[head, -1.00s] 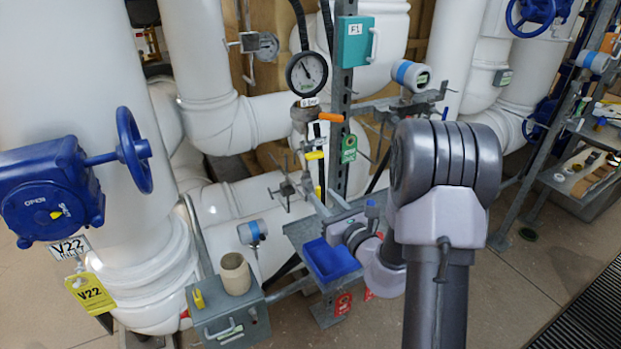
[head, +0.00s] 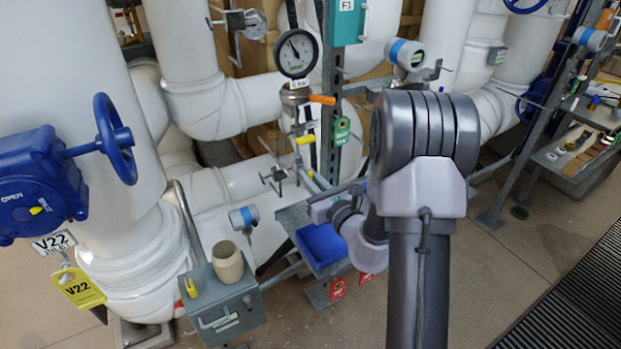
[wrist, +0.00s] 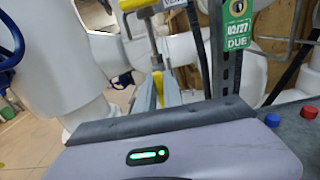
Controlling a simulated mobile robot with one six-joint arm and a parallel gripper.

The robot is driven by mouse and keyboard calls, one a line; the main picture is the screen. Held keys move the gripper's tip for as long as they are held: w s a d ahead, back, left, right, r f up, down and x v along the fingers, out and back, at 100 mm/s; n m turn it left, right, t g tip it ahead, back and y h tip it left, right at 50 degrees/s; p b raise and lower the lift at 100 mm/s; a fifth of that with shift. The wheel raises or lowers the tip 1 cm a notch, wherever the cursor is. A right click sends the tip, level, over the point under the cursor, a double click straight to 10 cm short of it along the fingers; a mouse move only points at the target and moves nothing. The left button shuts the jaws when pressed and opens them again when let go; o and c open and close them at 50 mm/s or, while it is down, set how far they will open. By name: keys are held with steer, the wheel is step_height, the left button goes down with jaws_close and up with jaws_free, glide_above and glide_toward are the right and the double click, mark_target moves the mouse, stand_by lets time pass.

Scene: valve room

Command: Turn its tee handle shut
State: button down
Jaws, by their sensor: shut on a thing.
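A small yellow handle (head: 305,140), which I take for the tee handle, sits below the pressure gauge (head: 297,53) beside the upright metal post. In the wrist view the yellow handle (wrist: 136,5) crosses the top edge, partly cut off. My gripper (head: 302,158) reaches up to it from the lower right. The exact contact is small and partly hidden.
An orange lever (head: 322,99) is just above. A bare grey T-bar valve (head: 275,178) is to the left. A blue tray (head: 322,245) lies below my gripper. A green tag (head: 341,130) hangs on the post.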

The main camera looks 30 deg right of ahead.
steer(key=shift+r+m+p, duration=0.1)
steer(key=shift+m+p, duration=0.2)
steer(key=shift+d+r+m+p, duration=0.1)
steer(key=shift+m+p, duration=0.8)
steer(key=shift+p, duration=0.15)
steer(key=m+p, duration=0.2)
steer(key=shift+d+m+p, duration=0.1)
steer(key=shift+m+p, duration=0.2)
steer(key=shift+m, duration=0.1)
steer(key=m+p, duration=0.6)
steer(key=shift+d, duration=0.2)
steer(key=m+p, duration=0.1)
steer(key=m, duration=0.1)
steer(key=m+p, duration=0.1)
steer(key=shift+f+m+p, duration=0.3)
steer(key=shift+m+p, duration=0.1)
steer(key=shift+f+m+p, duration=0.25)
steer(key=shift+m+p, duration=0.75)
steer(key=shift+m, duration=0.5)
